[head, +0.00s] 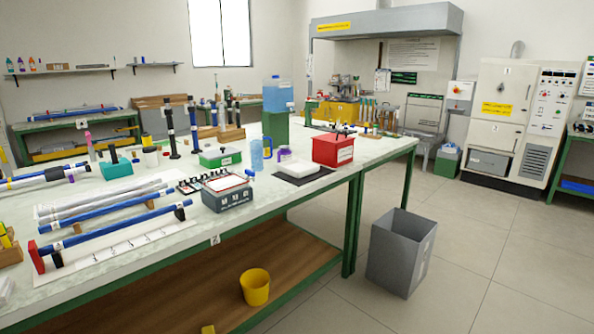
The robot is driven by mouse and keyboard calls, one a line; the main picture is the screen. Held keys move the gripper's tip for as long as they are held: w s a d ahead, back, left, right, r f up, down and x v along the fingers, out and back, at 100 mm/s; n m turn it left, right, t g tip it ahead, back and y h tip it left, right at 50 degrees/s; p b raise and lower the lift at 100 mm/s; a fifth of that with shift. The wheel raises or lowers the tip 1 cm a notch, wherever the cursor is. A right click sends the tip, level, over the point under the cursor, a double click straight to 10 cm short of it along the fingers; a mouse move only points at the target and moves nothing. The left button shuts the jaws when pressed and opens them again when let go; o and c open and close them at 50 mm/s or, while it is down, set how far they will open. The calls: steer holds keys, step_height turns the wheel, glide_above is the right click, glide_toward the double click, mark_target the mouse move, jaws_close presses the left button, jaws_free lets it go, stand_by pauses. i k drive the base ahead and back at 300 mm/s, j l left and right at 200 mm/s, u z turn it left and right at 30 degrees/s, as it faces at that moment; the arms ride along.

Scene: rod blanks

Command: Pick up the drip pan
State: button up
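I cannot tell for sure which object is the drip pan. A grey box-like pan (489,163) sits low in the front of the cream oven-like machine (499,105) at the back right. A low white block or tray (300,169) lies on a dark mat (279,178) on the long workbench, beside a red box (333,150). A yellow bucket (255,287) stands on the bench's lower wooden shelf. My gripper is not in view.
The long green-framed workbench (130,263) fills the left and holds blue rods (112,227), a grey scale-like box (227,192) and a green box (220,157). A grey bin (400,252) stands on the floor at its right. Floor (500,230) right of the bin is clear.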

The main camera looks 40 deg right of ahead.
mark_target(297, 168)
steer(key=i+l+z, duration=0.2)
steer(key=i+l, duration=0.15)
steer(key=i, duration=0.35)
steer(key=i+l+z, duration=0.25)
steer(key=i, duration=0.5)
steer(key=i+l+z, duration=0.2)
steer(key=i, duration=0.5)
steer(key=i+j, duration=0.2)
steer(key=i, duration=0.05)
